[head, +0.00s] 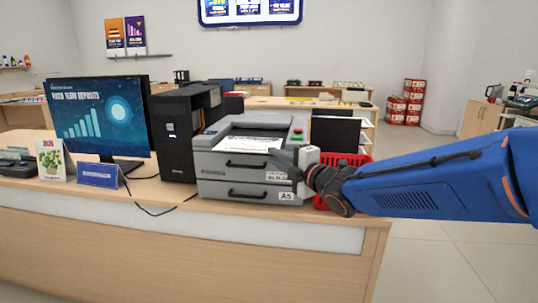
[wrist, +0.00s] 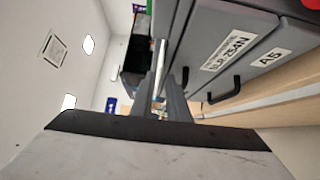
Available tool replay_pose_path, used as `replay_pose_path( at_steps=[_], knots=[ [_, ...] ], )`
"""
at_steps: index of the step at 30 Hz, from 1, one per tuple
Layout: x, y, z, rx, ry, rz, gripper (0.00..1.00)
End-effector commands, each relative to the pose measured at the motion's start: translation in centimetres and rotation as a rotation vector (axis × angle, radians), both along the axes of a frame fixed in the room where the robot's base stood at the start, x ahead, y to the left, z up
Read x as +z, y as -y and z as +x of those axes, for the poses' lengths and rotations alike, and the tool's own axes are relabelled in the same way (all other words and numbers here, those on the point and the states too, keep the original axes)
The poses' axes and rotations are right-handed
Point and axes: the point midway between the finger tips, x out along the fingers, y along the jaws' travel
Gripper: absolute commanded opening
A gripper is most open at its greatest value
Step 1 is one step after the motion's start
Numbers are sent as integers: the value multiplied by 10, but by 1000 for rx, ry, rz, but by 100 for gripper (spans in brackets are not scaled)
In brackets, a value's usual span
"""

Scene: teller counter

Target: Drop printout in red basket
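The printout is a white printed sheet (head: 250,143) lying in the top output tray of the grey printer (head: 215,162) in the head view. The red basket (head: 357,159) stands to the right of the printer, largely hidden behind my arm. My gripper (head: 285,161) is at the printer's front right corner, beside the sheet and apart from it. In the wrist view my gripper (wrist: 160,96) has a narrow gap between its fingers, with nothing seen held. The printer front, with its labels and handles, fills the upper right there (wrist: 228,60).
A black computer tower (head: 178,135) and a monitor (head: 97,115) stand left of the printer on the wooden counter (head: 130,215). A blue sign (head: 97,175) and a plant card (head: 52,160) are near its front edge.

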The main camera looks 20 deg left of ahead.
Motion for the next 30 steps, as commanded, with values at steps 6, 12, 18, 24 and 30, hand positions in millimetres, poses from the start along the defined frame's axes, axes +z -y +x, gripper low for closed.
replay_pose_path(
  at_steps=[6,12,18,24,30],
  knots=[
    [0,-16,9,1,0,0,15],
    [-1,-20,12,0,-1,0,15],
    [0,-20,12,0,-1,0,15],
    [0,-20,12,0,-1,0,0],
    [0,-20,12,0,-1,0,0]
  ],
)
